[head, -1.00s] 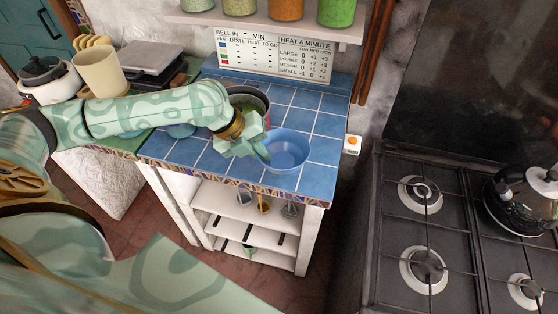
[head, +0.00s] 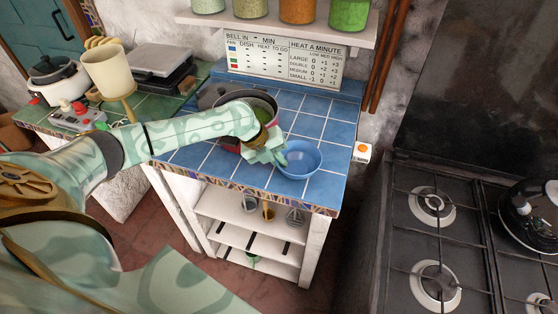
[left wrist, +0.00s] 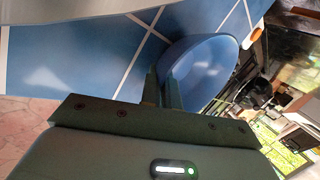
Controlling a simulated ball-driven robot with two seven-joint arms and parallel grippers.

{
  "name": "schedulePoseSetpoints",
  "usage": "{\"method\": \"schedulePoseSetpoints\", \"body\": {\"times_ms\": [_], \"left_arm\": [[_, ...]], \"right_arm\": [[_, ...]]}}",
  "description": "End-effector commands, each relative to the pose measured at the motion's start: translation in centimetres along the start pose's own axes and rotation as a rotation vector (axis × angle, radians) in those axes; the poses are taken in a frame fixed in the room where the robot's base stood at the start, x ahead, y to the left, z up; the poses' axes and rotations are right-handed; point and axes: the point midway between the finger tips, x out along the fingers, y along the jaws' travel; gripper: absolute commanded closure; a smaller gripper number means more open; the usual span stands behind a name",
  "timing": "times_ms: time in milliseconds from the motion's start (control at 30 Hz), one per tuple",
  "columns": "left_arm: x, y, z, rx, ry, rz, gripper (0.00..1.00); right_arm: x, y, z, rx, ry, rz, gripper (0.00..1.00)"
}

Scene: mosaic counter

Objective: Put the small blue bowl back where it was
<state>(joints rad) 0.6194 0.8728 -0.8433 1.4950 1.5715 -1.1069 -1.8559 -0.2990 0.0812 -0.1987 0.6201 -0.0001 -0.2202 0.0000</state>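The small blue bowl (head: 301,162) is upright at the front right of the blue-tiled counter (head: 327,190). My left gripper (head: 284,156) is at the bowl's left rim. In the left wrist view the two fingers (left wrist: 164,92) are close together, with the wall of the bowl (left wrist: 208,70) between them, so the gripper looks shut on the rim. I cannot tell whether the bowl touches the tiles. My right gripper is not in view.
A dark pot (head: 262,101) with green contents stands behind my left wrist. A stove (head: 425,240) is at right. A shelf of jars (head: 297,10) is above the chart (head: 285,58). Tiles behind and right of the bowl are clear.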

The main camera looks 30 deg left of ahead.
Motion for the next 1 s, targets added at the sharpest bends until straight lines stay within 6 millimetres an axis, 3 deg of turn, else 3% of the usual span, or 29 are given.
{"method": "schedulePoseSetpoints", "body": {"times_ms": [133,200,233,567,667,1000], "left_arm": [[0.3,0.2,0.0,0.0,0.0,-0.001,1.0],[0.2,0.1,0.0,0.0,0.0,0.0,0.8],[0.2,0.1,0.0,0.0,0.0,0.0,0.75],[-0.3,-0.1,0.0,0.0,-0.001,0.0,0.75],[-1.5,0.0,0.1,-0.001,-0.002,0.0,0.75],[-9.3,-0.1,0.1,0.001,-0.003,0.001,0.75]], "right_arm": [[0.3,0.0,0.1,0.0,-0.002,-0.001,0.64],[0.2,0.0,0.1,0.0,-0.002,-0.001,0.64],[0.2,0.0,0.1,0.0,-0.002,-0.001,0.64],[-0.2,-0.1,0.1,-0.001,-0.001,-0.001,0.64],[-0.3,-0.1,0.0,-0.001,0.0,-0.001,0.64],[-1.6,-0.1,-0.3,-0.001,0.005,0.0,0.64]]}}
